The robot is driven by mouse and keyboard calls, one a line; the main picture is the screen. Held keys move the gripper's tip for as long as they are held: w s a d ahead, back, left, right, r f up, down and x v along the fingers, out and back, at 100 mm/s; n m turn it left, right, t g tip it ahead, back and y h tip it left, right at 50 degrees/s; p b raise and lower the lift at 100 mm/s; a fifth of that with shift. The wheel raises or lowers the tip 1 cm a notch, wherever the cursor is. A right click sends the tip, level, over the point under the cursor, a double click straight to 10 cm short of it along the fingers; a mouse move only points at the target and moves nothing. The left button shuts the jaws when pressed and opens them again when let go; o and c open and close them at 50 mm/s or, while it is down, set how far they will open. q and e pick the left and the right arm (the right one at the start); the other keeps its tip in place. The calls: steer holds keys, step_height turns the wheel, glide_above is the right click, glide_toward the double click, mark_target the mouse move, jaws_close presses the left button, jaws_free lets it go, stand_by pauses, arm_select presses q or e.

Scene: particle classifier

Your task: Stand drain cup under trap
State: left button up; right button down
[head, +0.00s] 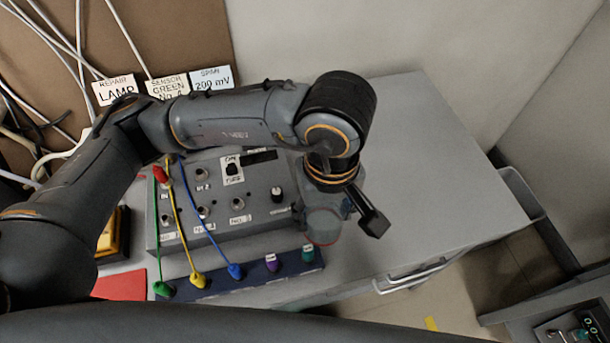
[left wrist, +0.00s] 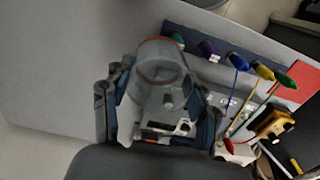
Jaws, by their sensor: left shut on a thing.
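The drain cup (head: 322,228) is a clear cup with a reddish rim. In the head view it hangs below my left wrist, over the front right corner of the grey control box. My left gripper (head: 342,207) is shut on it. In the left wrist view the cup (left wrist: 158,76) sits between the two fingers of my left gripper (left wrist: 160,100). Its mouth and red rim show at the top of that picture. I cannot make out the trap in either view. My right gripper is not in view.
The control box (head: 225,205) has knobs and sockets. Before it lies a blue strip (head: 250,276) with several coloured plugs, some with cables to the box. A red sheet (head: 120,285) and yellow device (head: 108,238) lie left. The grey worktop (head: 425,170) is clear at right.

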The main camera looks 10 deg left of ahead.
arm_select(q)
steer(key=w+f, duration=0.1)
steer(key=w, duration=0.1)
steer(key=w+p, duration=0.1)
steer(key=w, duration=0.1)
steer(key=w+f, duration=0.1)
steer(key=w, duration=0.1)
steer(key=shift+w+a+f+p, duration=0.25)
steer(key=shift+w+f+p, duration=0.1)
steer(key=shift+p, duration=0.05)
steer(key=w+f, duration=0.2)
steer(key=f, duration=0.1)
steer(key=w+f+p, duration=0.1)
steer(key=w+f, duration=0.2)
steer(key=shift+w+a+f, duration=0.1)
steer(key=shift+w+f, duration=0.1)
steer(key=shift+w, duration=0.1)
step_height(320, 180, down, 3)
steer(key=shift+p, duration=1)
steer(key=shift+f+b, duration=0.35)
steer(key=shift+b, duration=0.05)
steer(key=o, duration=0.9)
steer(key=shift+r, duration=0.1)
steer(key=shift+r, duration=0.1)
